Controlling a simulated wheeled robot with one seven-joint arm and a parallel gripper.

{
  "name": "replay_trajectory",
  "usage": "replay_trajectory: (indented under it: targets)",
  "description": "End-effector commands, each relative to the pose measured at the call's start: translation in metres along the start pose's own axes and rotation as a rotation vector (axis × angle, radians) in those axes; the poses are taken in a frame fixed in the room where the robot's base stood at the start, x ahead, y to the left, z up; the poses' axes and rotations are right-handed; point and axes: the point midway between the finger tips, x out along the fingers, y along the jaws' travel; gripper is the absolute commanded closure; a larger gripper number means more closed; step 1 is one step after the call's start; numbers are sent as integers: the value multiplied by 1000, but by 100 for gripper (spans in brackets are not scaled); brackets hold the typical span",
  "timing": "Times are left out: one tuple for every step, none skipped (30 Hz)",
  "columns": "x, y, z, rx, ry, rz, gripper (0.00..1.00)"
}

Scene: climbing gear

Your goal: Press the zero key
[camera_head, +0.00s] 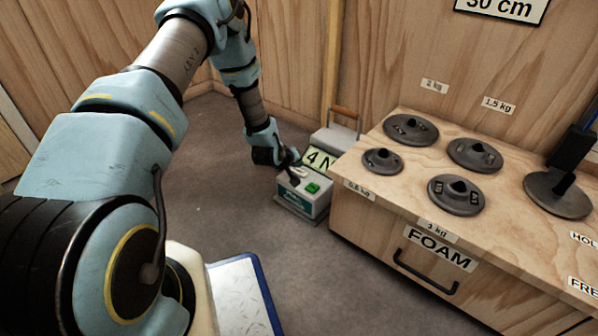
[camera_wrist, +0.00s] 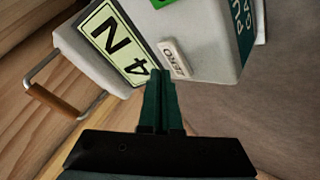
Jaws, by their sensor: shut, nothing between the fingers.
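The zero key is a small pale key marked ZERO (camera_wrist: 175,57) on the grey top of the scale box (camera_head: 301,196). It lies beside the display (camera_wrist: 112,42), which reads 4 N. A green key (camera_head: 312,188) is next to it on the same face. In the wrist view my gripper (camera_wrist: 157,74) is shut and empty, with its tips just short of the zero key. I cannot tell whether they touch it. In the head view my gripper (camera_head: 293,170) hangs over the box and hides the zero key.
A wooden bench (camera_head: 347,215) with several grey weights stands right of the box. A pull handle (camera_head: 343,112) with a brown grip rises behind the display. A blue-edged white panel (camera_head: 240,298) is at the bottom. Grey floor (camera_head: 215,190) is clear left of the box.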

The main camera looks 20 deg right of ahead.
Motion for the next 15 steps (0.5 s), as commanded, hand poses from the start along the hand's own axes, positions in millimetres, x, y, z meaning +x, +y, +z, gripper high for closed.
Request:
replay_trajectory:
  targets:
    - [0,0,0,0,0,0,100]
    - [0,0,0,0,0,0,100]
    - [0,0,0,0,0,0,100]
    - [0,0,0,0,0,0,100]
    - [0,0,0,0,0,0,100]
    - [0,0,0,0,0,0,100]
    - [0,0,0,0,0,0,100]
    - [0,0,0,0,0,0,100]
    - [0,0,0,0,0,0,100]
    - [1,-1,1,0,0,0,100]
    - [1,-1,1,0,0,0,100]
    - [2,-2,2,-1,0,0,100]
    - [3,-2,2,-1,0,0,100]
    - [4,-3,3,-1,0,0,100]
    - [5,-4,3,-1,0,0,100]
